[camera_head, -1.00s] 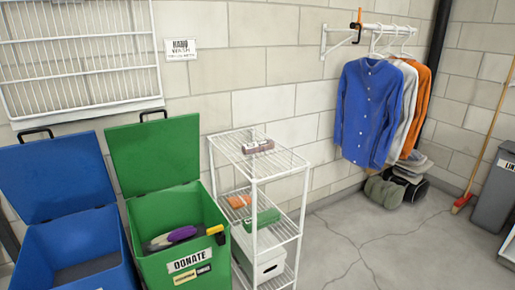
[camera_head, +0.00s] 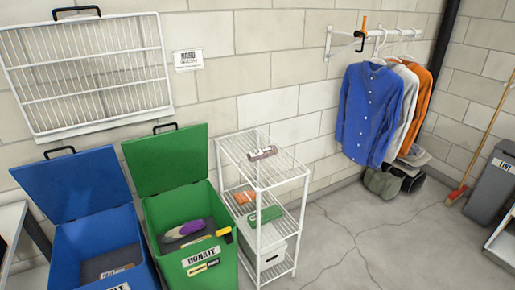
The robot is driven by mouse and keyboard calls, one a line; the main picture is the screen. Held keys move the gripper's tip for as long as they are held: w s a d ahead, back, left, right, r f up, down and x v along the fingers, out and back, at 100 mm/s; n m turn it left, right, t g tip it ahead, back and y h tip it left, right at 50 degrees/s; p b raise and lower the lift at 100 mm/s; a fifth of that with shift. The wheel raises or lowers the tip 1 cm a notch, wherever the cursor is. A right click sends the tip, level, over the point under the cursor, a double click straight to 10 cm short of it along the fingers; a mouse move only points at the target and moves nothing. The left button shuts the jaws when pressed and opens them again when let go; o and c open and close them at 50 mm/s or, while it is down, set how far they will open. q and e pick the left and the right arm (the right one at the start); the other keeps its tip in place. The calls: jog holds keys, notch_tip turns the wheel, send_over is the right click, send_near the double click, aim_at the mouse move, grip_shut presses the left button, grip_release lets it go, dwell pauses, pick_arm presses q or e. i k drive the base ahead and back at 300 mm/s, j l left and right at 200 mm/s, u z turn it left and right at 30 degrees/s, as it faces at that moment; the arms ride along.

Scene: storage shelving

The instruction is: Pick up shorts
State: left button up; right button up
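I cannot make out anything that is clearly shorts. A small folded-looking brownish item (camera_head: 262,153) lies on the top of the white wire rack (camera_head: 284,178), too small to identify. An orange item (camera_head: 245,197) and a green item (camera_head: 265,216) lie on its middle shelf. The green DONATE bin (camera_head: 209,276) stands open with a purple-and-grey item (camera_head: 184,229) inside. A blue, a white and an orange shirt (camera_head: 369,115) hang on the wall rail. Neither of my grippers is in view.
An open blue bin (camera_head: 75,255) stands left of the green one. Grey-green bundles (camera_head: 383,183) sit on the floor under the shirts. A broom (camera_head: 480,145) and a grey LINT bin (camera_head: 492,188) stand at the right. The middle floor is clear.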

aim_at(271, 150)
jog(key=i+l+u, duration=0.15)
jog(key=u, duration=0.95)
jog(key=l+u, duration=0.65)
jog(key=l, duration=0.25)
jog(key=l+u, duration=0.35)
jog(key=l, duration=1)
jog(key=k+l+u, duration=0.1)
jog(key=l, duration=0.4)
